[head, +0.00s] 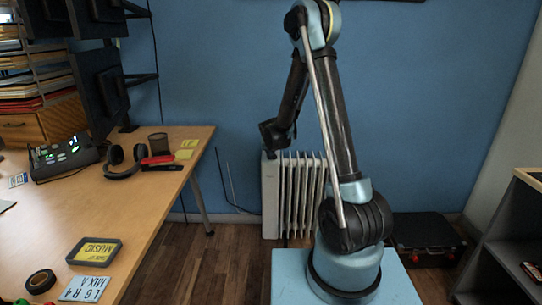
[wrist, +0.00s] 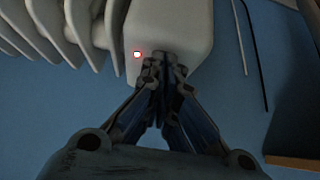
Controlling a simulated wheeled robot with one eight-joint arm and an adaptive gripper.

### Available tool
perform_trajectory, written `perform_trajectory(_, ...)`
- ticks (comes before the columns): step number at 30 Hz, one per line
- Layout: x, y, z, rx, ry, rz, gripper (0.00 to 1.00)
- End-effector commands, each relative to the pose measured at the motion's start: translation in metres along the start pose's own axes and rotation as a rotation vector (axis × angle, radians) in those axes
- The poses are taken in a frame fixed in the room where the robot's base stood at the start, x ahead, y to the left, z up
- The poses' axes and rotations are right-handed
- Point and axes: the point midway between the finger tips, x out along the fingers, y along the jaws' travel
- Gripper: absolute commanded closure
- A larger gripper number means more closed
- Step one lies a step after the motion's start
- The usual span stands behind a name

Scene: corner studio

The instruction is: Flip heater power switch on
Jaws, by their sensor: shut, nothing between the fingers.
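The heater (head: 300,190) is a white finned radiator on the floor against the blue wall. In the wrist view its smooth end housing (wrist: 190,25) fills the upper middle, with the fins at the left. A small red light (wrist: 137,54) glows on the housing. My gripper (wrist: 162,62) is shut and empty, with its fingertips over the housing just right of the light. I cannot tell whether they touch it. No separate switch is clearly visible; the fingers cover part of the housing. In the head view my gripper (head: 268,150) is at the heater's upper left end.
A wooden desk (head: 150,215) stands at the left with headphones (head: 125,162), a mixer (head: 62,157) and a black tray (head: 94,251). A black case (head: 427,238) lies right of the heater. A dark shelf (head: 500,240) stands at far right. Dark cables (wrist: 250,50) run along the wall.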

Motion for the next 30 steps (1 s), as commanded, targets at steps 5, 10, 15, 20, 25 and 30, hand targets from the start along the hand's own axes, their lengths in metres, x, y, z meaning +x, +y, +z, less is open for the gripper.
perform_trajectory(5, 0.001, 0.000, -0.003, 0.000, 0.000, 0.000, 1.00)
perform_trajectory(10, 0.003, 0.000, -0.009, 0.001, 0.000, 0.000, 1.00)
perform_trajectory(15, 0.005, 0.000, -0.015, 0.001, 0.000, 0.000, 1.00)
perform_trajectory(20, 0.005, 0.000, -0.015, 0.000, 0.000, 0.000, 1.00)
perform_trajectory(25, 0.005, 0.000, -0.015, 0.000, 0.000, 0.000, 1.00)
perform_trajectory(30, -0.002, 0.001, -0.020, 0.001, 0.000, 0.001, 1.00)
